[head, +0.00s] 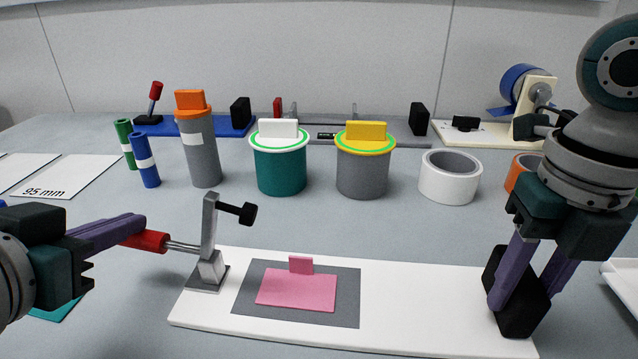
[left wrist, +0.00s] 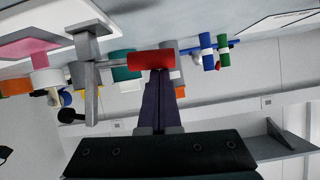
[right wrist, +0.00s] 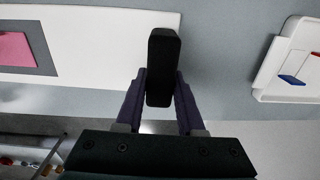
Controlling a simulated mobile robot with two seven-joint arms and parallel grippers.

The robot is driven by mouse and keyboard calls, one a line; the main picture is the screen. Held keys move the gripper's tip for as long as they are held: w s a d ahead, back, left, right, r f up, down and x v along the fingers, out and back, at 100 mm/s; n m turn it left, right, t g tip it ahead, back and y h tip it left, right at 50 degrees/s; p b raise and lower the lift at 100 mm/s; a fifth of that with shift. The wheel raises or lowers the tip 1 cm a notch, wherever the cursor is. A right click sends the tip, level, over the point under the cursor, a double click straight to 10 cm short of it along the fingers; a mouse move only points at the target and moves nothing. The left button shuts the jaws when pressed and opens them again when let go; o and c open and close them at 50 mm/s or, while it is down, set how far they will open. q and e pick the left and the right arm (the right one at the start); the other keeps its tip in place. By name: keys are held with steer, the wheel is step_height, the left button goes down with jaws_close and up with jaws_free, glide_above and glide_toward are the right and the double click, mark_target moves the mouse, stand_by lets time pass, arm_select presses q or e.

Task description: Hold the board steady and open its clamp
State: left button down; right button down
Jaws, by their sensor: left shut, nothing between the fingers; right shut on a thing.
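The white board (head: 420,300) lies on the table with a grey mat (head: 347,300) and a pink tabbed piece (head: 297,289) on it. The grey clamp (head: 210,240) stands at its left end. The clamp's arm is upright, its black pad (head: 248,213) up in the air, clear of the pink piece. Its red handle (head: 146,241) points left, about level. My left gripper (head: 138,226) is shut and empty, tips at the handle; the left wrist view shows them against the red handle (left wrist: 151,60). My right gripper (head: 512,285) is shut on the black block (right wrist: 161,68) at the board's right end.
Behind the board stand a teal tub (head: 280,175), a grey tub (head: 362,178), an orange-topped grey cylinder (head: 204,160) and a white tape roll (head: 450,185). A white tray (right wrist: 285,85) lies right of the board. Table between board and tubs is clear.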

arm_select(q)
steer(key=shift+a+f, duration=0.1)
steer(key=shift+f, duration=0.15)
arm_select(e)
steer(key=shift+f, duration=0.1)
arm_select(q)
steer(key=shift+s, duration=0.1)
steer(key=v, duration=1.2)
steer(key=shift+r, duration=0.1)
arm_select(e)
steer(key=shift+c, duration=2.2)
jaws_free()
